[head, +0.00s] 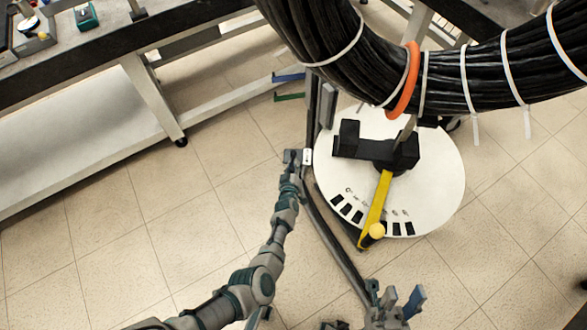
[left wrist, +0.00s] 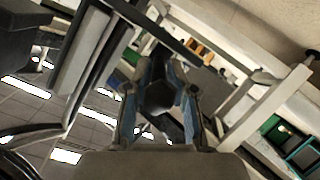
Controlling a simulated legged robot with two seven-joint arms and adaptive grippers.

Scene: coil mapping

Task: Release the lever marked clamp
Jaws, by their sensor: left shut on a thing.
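My left gripper (head: 297,157) is at the dark upright frame left of the white round plate. In the left wrist view its two blue-grey fingers (left wrist: 160,105) are closed around a dark rounded piece (left wrist: 159,92), which looks like a lever handle. A small white tag (head: 307,157) shows beside the fingertips; its lettering is too small to read, so I cannot confirm the clamp lever. A yellow lever (head: 379,200) with a yellow ball knob (head: 377,231) lies across the white plate (head: 440,185), apart from my grippers. My right gripper (head: 394,300) is low in the head view, fingers apart and empty.
A thick black cable coil (head: 330,50) with white ties and an orange band (head: 404,80) hangs above the plate. A dark slanted bar (head: 335,240) runs between my arms. A workbench (head: 100,60) stands at upper left. Tiled floor (head: 130,220) is clear at lower left.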

